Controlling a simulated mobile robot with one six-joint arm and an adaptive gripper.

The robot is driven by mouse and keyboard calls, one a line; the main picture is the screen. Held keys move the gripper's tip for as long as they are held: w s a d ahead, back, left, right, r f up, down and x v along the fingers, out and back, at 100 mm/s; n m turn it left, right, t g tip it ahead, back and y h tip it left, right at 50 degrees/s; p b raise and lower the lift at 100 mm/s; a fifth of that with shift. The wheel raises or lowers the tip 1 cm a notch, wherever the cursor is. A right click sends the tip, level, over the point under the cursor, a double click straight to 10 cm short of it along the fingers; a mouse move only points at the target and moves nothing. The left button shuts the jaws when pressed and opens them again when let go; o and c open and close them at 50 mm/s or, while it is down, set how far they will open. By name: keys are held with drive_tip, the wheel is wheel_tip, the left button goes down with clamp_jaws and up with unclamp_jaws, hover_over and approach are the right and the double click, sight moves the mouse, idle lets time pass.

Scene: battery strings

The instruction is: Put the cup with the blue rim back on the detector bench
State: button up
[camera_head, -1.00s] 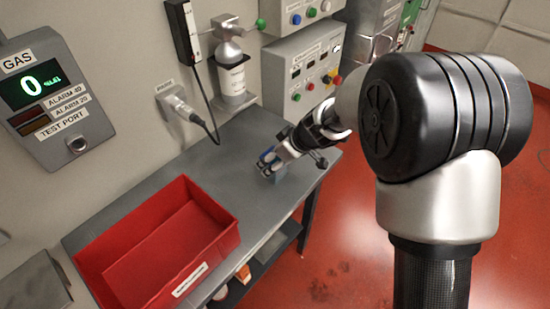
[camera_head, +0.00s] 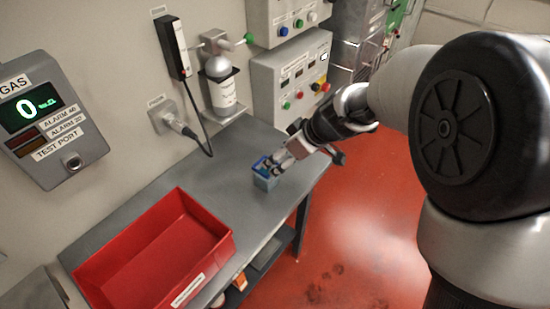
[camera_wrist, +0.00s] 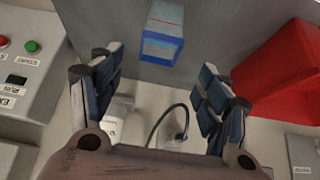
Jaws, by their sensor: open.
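The cup with the blue rim (camera_head: 265,180) is a small grey-blue square cup. It stands upright on the grey bench (camera_head: 205,188), near the bench's right end. It also shows in the wrist view (camera_wrist: 162,38), at the top middle, beyond my fingertips. My gripper (camera_head: 279,165) is just to the upper right of the cup in the head view. In the wrist view my gripper (camera_wrist: 158,65) has its fingers spread wide with nothing between them. The cup looks clear of the fingers; whether any fingertip touches it is hard to tell in the head view.
A red tray (camera_head: 215,258) fills the left front of the bench. A gas detector (camera_head: 55,125) hangs on the wall. A cable from a wall socket (camera_head: 172,120) droops to the bench's back. A bottle (camera_head: 222,92) and control boxes stand behind. The bench's middle is clear.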

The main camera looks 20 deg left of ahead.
drive_tip(key=s+d+r+m, duration=0.2)
drive_tip(key=s+d+r, duration=0.2)
drive_tip(key=d+r, duration=0.3)
drive_tip(key=s+d+r+m+t+h, duration=0.1)
drive_tip(key=s+d+r+m+h, duration=0.1)
drive_tip(key=s+d+m, duration=0.3)
drive_tip(key=s+d+r+m+t+h, duration=0.1)
drive_tip(key=s+d+m+h, duration=0.3)
drive_tip(key=s+d, duration=1)
drive_tip(key=shift+s+d+r+m, duration=0.2)
drive_tip(key=shift+s+r+m, duration=0.6)
drive_tip(key=shift+s+m, duration=0.35)
drive_tip(key=shift+w, duration=0.1)
